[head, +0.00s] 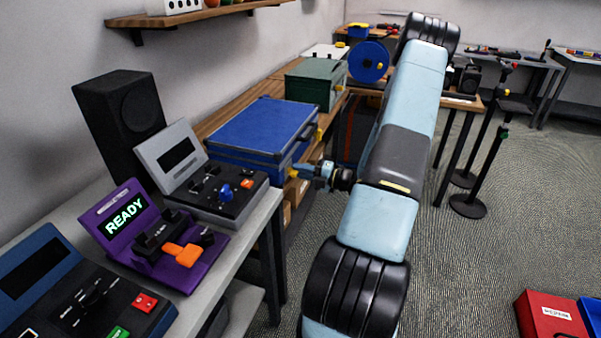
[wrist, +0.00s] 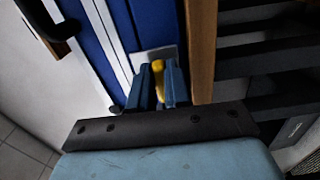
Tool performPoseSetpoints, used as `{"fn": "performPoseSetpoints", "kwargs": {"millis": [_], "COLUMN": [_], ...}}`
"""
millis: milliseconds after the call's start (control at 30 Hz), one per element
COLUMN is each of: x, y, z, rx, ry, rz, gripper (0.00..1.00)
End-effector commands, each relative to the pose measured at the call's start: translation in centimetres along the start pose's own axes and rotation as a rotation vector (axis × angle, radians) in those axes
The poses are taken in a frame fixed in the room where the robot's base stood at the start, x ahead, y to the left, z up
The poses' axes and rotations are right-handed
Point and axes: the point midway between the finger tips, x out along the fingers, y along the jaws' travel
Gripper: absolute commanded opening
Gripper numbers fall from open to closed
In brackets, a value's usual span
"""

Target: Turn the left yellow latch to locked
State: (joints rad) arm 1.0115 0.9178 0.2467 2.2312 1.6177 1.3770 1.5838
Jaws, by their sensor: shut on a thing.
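The blue case (head: 262,124) with dark edging sits on the wooden bench in the head view; its blue front also fills part of the wrist view (wrist: 100,40). The left yellow latch (head: 292,173) is low on the case's front, and my gripper (head: 302,172) is at it. In the wrist view my gripper (wrist: 160,85) has its two blue fingers closed on either side of the yellow latch (wrist: 158,68), in front of a pale plate. The fingers hide part of the latch, and I cannot tell its exact angle. A second yellow latch (head: 318,134) shows farther along the front.
A grey console (head: 210,190) and a purple console (head: 170,250) reading READY stand on the near table. A green box (head: 315,82) is beyond the case. A wooden edge (wrist: 201,50) runs close beside the fingers.

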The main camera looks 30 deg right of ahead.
Motion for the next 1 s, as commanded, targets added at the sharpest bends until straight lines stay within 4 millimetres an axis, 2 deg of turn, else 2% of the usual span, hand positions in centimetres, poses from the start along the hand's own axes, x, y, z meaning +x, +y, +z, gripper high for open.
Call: {"fn": "performPoseSetpoints", "kwargs": {"millis": [100, 133, 367, 600, 733, 867, 1000], "x": [-0.2, -0.3, -0.2, -0.1, -0.8, -2.5, -5.2], "y": [-0.4, -0.4, -0.2, -0.1, -0.1, -0.1, -0.2], "z": [0.1, 0.1, 0.1, 0.0, 0.1, 0.1, 0.1], "rx": [0.004, 0.004, 0.002, 0.001, 0.0, 0.0, 0.0], "ry": [-0.005, -0.006, -0.004, -0.002, -0.002, -0.005, -0.006], "rz": [-0.009, -0.009, -0.005, -0.003, -0.003, -0.003, -0.004], "gripper": [0.0, 0.2, 0.42, 0.43, 0.43, 0.43, 0.43]}}
